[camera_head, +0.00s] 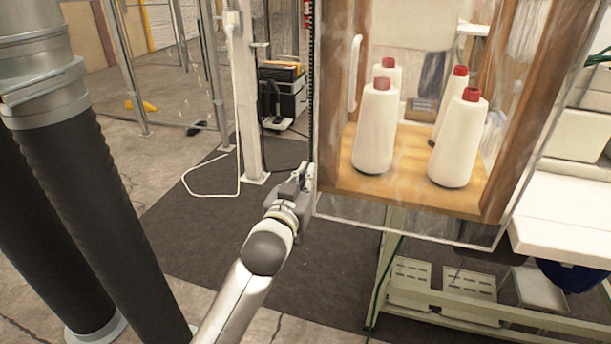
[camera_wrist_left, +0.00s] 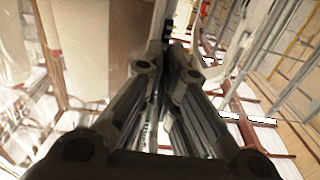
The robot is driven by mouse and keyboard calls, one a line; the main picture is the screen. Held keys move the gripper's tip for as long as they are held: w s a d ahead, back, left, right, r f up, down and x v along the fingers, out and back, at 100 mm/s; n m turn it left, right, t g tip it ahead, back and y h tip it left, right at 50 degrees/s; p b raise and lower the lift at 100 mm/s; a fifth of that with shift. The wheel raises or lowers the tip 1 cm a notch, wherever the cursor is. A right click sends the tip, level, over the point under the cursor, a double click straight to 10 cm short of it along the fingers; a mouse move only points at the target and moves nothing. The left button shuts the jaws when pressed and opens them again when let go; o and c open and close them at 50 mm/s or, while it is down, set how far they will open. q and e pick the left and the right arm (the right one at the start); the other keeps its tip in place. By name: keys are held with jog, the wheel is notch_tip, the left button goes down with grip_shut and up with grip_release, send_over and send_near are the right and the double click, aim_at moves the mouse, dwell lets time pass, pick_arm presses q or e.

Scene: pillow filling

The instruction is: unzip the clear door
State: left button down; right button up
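The clear door (camera_head: 400,215) is a transparent sheet in front of a wooden cabinet on the right of the head view. A dark zipper strip (camera_head: 312,80) runs down its left edge. My left gripper (camera_head: 306,178) is at the lower left corner of the door, at the bottom end of the strip. In the left wrist view its fingers (camera_wrist_left: 168,62) are close together, beside the dark strip (camera_wrist_left: 168,22). The zipper pull cannot be made out, so I cannot tell whether it is between the fingertips. My right gripper is not in view.
White thread cones (camera_head: 374,130) with red tops stand on the wooden shelf (camera_head: 340,165) behind the clear door. A white post (camera_head: 247,100) with a cable stands left of the gripper. A rack with white trays (camera_head: 410,280) is below the door. Dark mat (camera_head: 215,235) covers open floor.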

pick_arm(q)
jog(key=c, duration=1.7)
grip_release()
jog(key=shift+o, duration=0.2)
jog(key=v, duration=1.2)
